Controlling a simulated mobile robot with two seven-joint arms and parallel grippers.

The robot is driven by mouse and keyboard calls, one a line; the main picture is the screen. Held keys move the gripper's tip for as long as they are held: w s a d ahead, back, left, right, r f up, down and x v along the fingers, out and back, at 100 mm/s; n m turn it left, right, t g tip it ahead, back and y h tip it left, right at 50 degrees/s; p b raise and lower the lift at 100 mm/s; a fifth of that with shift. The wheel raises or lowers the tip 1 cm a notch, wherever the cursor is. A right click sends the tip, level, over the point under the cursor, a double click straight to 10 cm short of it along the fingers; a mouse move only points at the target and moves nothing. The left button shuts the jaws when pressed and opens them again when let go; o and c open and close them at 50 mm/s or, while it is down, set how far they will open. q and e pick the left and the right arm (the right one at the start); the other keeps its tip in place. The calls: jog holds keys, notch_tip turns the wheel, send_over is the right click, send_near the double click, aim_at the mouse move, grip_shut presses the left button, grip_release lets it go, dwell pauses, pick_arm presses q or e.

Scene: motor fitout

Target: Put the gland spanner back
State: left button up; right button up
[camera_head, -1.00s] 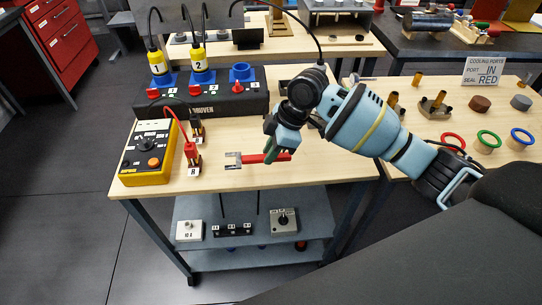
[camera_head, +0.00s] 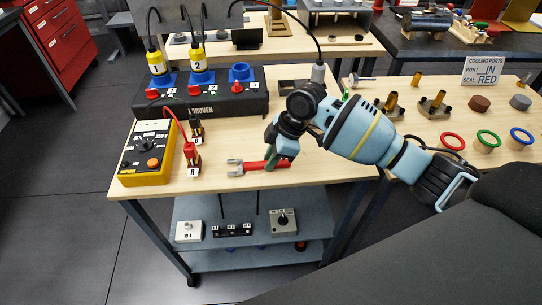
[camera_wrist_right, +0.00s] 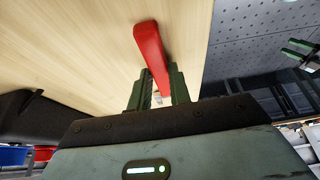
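The gland spanner, with a red handle (camera_head: 254,165) and a grey forked head (camera_head: 235,168), is level at or just above the front of the wooden bench (camera_head: 330,170). My right gripper (camera_head: 272,161) is shut on its handle. In the right wrist view the red handle (camera_wrist_right: 150,50) runs between the two green fingers of the gripper (camera_wrist_right: 160,88), and its far part is hidden behind them. I cannot tell whether the spanner touches the bench. Two separated green fingers at the right edge of the right wrist view look like my left gripper (camera_wrist_right: 300,52), open and empty.
A yellow meter (camera_head: 147,150) stands left, with red and black plugs (camera_head: 193,155) near the spanner head. A lower shelf (camera_head: 250,255) carries small boxes. Right, another table holds fittings and rings (camera_head: 488,140).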

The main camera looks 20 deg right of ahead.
jog(key=o, duration=0.4)
jog(key=shift+o, duration=0.2)
jog(key=v, duration=1.2)
jog(key=shift+p, duration=0.4)
jog(key=shift+s+r, duration=0.1)
